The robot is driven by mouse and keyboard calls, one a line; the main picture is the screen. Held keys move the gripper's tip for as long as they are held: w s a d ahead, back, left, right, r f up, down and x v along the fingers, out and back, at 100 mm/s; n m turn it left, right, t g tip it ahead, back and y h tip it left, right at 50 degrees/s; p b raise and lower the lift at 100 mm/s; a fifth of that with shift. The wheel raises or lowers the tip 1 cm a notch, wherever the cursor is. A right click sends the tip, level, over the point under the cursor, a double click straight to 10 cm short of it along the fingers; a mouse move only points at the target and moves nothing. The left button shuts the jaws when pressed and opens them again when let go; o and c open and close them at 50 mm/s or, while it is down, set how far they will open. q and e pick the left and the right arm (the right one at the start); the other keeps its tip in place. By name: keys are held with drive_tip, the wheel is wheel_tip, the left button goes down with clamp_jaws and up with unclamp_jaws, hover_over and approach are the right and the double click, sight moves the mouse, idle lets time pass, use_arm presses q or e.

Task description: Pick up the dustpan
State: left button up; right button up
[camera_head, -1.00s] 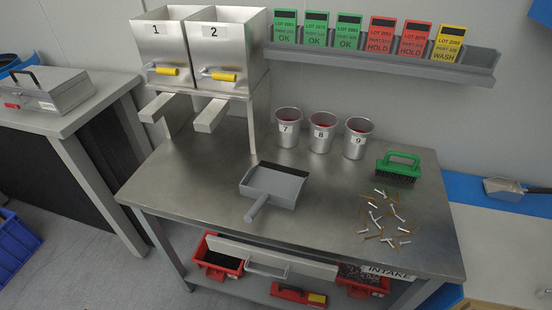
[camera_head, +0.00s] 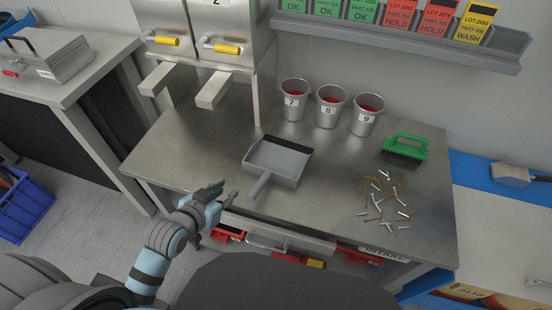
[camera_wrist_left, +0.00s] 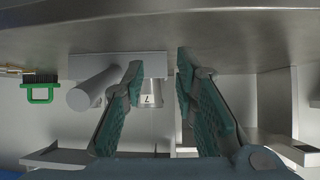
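The grey dustpan (camera_head: 281,161) lies on the steel table (camera_head: 215,150), its round handle (camera_head: 260,186) pointing toward the front edge. My left gripper (camera_head: 222,193) is at the table's front edge, left of the handle and apart from it. In the left wrist view its two fingers (camera_wrist_left: 158,82) are spread with nothing between them. That view is upside down and shows the dustpan (camera_wrist_left: 117,65) and its handle (camera_wrist_left: 93,90) beyond the fingers, left of the gap. My right gripper is out of view.
Three numbered metal cups (camera_head: 329,107) stand behind the dustpan. A green brush (camera_head: 405,150) and scattered small pins (camera_head: 387,200) lie to the right. Hopper chutes (camera_head: 213,90) overhang the back left. Red bins (camera_head: 228,234) sit below the tabletop. Clear tabletop surrounds the dustpan.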

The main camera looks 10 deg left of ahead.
use_arm(q)
drive_tip(key=t, duration=0.2)
approach(252, 148)
drive_tip(key=x, duration=0.1)
drive_tip(key=b+x, duration=0.1)
drive_tip(key=x, duration=0.1)
drive_tip(key=b+x, duration=0.1)
drive_tip(key=shift+w+a+f, duration=0.2)
drive_tip(key=shift+w+f, duration=0.05)
drive_tip(key=shift+f, duration=0.15)
drive_tip(key=shift+t+h, duration=0.3)
drive_tip(key=b+x, duration=0.1)
drive_tip(key=x, duration=0.4)
drive_tip(key=shift+s+f+b, duration=0.1)
drive_tip(key=shift+f+b, duration=0.05)
drive_tip(key=shift+b, duration=0.15)
drive_tip(key=shift+w+f, duration=0.1)
drive_tip(key=shift+w, duration=0.3)
drive_tip(key=shift+s, duration=0.1)
clamp_jaws()
